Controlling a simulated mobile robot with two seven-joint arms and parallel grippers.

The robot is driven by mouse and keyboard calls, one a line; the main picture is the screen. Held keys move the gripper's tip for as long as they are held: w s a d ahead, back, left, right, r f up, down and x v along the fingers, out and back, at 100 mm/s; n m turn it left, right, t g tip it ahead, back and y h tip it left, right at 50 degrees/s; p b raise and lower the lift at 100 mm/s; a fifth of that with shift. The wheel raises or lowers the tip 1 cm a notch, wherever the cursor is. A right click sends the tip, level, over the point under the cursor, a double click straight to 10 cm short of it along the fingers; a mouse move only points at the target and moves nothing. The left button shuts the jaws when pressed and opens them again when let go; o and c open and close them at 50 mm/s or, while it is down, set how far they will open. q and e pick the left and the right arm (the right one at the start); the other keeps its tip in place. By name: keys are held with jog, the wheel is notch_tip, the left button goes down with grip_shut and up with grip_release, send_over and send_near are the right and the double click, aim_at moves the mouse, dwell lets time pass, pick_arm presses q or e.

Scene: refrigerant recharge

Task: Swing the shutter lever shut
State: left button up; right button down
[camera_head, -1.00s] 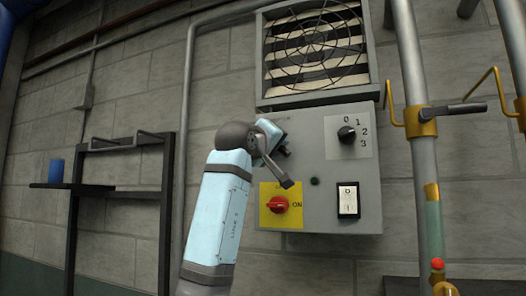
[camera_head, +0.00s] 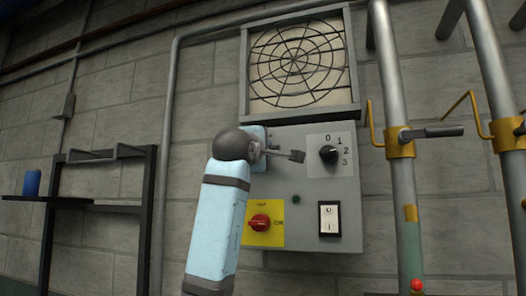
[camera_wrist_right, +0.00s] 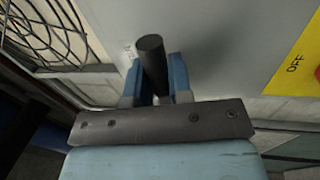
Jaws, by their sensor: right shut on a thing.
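The shutter (camera_head: 283,88) behind the round wire grille at the top shows as an even cream surface, with no dark gaps between slats. My right gripper (camera_head: 261,145) is in front of the upper left of the grey control box. In the right wrist view, my right gripper (camera_wrist_right: 156,83) is shut on the shutter lever's dark round handle (camera_wrist_right: 152,60). In the head view a dark bar, seemingly the lever (camera_head: 283,154), runs nearly level to the right from the gripper; my wrist and hand hide part of it. My left gripper is not in view.
The grey box (camera_head: 285,187) carries a black dial (camera_head: 328,153), a red switch (camera_head: 260,222) on a yellow plate and a white rocker switch (camera_head: 330,218). Pipes with yellow-handled valves (camera_head: 401,143) stand to the right. A black shelf frame (camera_head: 148,210) stands left.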

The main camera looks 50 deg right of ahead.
jog(key=shift+r+n, duration=0.2)
jog(key=shift+n, duration=0.1)
jog(key=c, duration=1.1)
grip_release()
jog(key=shift+f, duration=0.1)
jog(key=shift+o, duration=0.2)
jog(key=shift+s+a+f, duration=0.1)
jog(key=shift+a+f, duration=0.05)
jog(key=shift+a, duration=0.15)
jog(key=b+v, duration=0.4)
jog(key=v, duration=0.9)
